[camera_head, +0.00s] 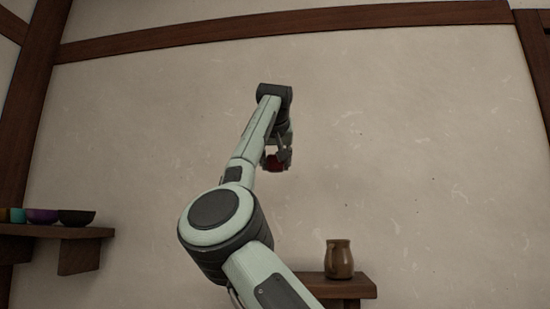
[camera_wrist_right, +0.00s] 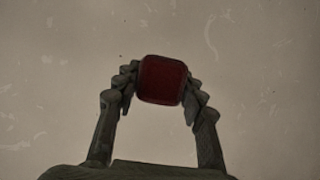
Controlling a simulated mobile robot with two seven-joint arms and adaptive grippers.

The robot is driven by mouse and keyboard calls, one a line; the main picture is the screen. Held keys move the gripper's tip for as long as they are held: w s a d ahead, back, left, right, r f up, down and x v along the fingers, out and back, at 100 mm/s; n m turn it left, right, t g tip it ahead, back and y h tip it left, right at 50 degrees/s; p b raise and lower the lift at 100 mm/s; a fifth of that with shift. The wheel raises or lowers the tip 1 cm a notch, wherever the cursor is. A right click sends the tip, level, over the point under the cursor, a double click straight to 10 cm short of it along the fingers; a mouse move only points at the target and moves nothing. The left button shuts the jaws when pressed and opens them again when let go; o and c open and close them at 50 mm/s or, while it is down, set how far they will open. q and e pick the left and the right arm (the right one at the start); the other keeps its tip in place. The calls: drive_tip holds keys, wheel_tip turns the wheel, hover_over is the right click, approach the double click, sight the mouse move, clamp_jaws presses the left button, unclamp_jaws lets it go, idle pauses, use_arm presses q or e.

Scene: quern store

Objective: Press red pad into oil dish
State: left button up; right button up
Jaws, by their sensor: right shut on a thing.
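A red pad (camera_head: 275,163) is held between the fingers of my right gripper (camera_head: 278,158), high in front of the plaster wall. In the right wrist view the red pad (camera_wrist_right: 162,80) is a dark red block with rounded corners. The fingers of my right gripper (camera_wrist_right: 161,88) press on it from both sides. The arm partly covers the pad in the head view. No oil dish can be made out for certain in either view. My left gripper is not in view.
A brown jug (camera_head: 340,260) stands on a wooden shelf (camera_head: 340,287) at the lower middle. Several coloured bowls, one dark bowl (camera_head: 76,217) among them, stand on a left wooden shelf (camera_head: 60,231). The wall (camera_head: 420,140) around the gripper is bare.

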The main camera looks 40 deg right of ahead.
drive_tip(key=f, duration=1.9)
drive_tip(key=shift+s+a+f, duration=0.15)
drive_tip(key=shift+s+a, duration=0.05)
drive_tip(key=shift+a, duration=0.1)
wheel_tip(320, 180, down, 5)
drive_tip(key=b, duration=0.3)
drive_tip(key=shift+r, duration=0.2)
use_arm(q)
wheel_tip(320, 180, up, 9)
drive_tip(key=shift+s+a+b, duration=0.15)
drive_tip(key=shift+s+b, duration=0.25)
use_arm(e)
drive_tip(key=shift+f, duration=0.5)
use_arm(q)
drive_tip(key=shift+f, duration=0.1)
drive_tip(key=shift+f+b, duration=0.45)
use_arm(e)
drive_tip(key=shift+f, duration=0.6)
